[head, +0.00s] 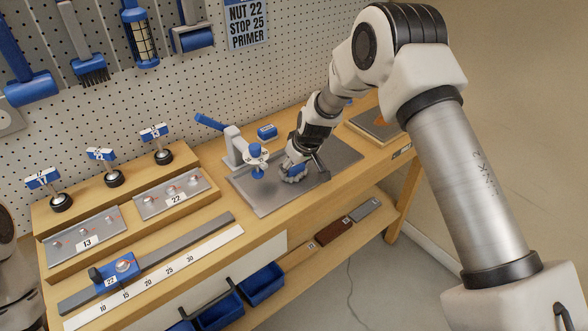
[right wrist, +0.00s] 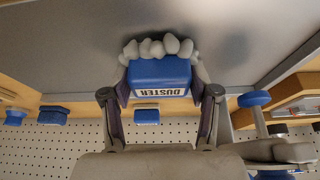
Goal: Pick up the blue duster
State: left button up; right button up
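The blue duster (right wrist: 160,73) has a block body with a white label reading DUSTER and a fringe of pale tufts. In the right wrist view it sits between the two fingers of my right gripper (right wrist: 160,92), whose pads lie against its sides. In the head view the right gripper (head: 292,170) is low over the grey metal plate (head: 262,197) on the bench, and mostly hides the duster. I cannot tell whether the tufts touch the plate. My left gripper is not in view.
A blue and grey lever tool (head: 232,142) stands just left of the right gripper, with a small blue block (head: 267,131) behind. A tray (head: 376,125) lies to the right. Stamps (head: 161,144), number plates and a ruler (head: 155,277) fill the left. Blue bins (head: 262,283) hang below.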

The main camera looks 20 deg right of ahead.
jog(key=shift+f, duration=0.15)
jog(key=shift+c, duration=0.8)
